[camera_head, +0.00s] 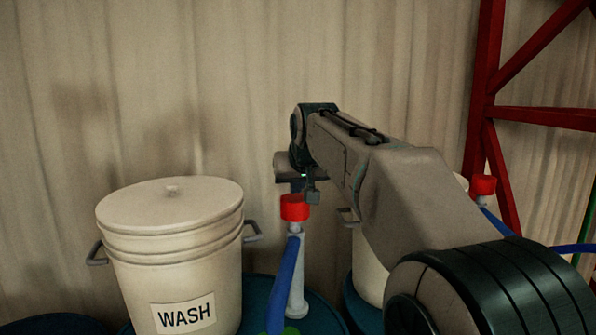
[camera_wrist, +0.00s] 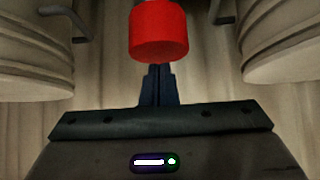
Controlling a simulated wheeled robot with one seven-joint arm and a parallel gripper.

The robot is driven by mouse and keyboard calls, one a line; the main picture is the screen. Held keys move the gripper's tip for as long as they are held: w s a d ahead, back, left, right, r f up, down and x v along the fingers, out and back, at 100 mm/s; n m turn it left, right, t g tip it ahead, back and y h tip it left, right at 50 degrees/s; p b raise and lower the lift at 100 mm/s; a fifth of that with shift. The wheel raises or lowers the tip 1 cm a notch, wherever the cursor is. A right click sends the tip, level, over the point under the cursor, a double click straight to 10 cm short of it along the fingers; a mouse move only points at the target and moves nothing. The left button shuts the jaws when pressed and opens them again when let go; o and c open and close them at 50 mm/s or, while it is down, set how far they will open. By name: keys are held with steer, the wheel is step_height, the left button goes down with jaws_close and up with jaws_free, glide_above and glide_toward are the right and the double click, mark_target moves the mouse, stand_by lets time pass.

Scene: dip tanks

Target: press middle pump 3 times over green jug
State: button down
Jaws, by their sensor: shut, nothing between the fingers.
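A pump with a red cap (camera_head: 295,208), a pale grey body (camera_head: 298,275) and a blue hose (camera_head: 284,285) stands near the middle of the head view. My gripper (camera_head: 299,187) is shut and empty, its fingertips just above the red cap; I cannot tell whether they touch it. In the wrist view the red cap (camera_wrist: 158,32) shows right beyond the shut fingers (camera_wrist: 157,70). A small green patch (camera_head: 291,331) at the bottom edge of the head view may be the green jug; the rest is out of frame.
A lidded white bucket marked WASH (camera_head: 172,255) stands left of the pump. Another pale bucket (camera_head: 370,265) is partly hidden behind my arm. A second red-capped pump (camera_head: 484,185) and a red steel frame (camera_head: 484,95) are at the right. Blue drums (camera_head: 320,310) stand below.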

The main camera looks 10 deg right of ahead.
mark_target(298, 202)
steer(key=shift+f, duration=0.35)
steer(key=shift+f+b, duration=1.45)
steer(key=shift+f, duration=0.5)
step_height(298, 202, up, 4)
steer(key=p, duration=0.3)
steer(key=shift+r+p, duration=0.2)
steer(key=shift+p, duration=0.1)
steer(key=b+v, duration=0.1)
steer(key=v, duration=0.9)
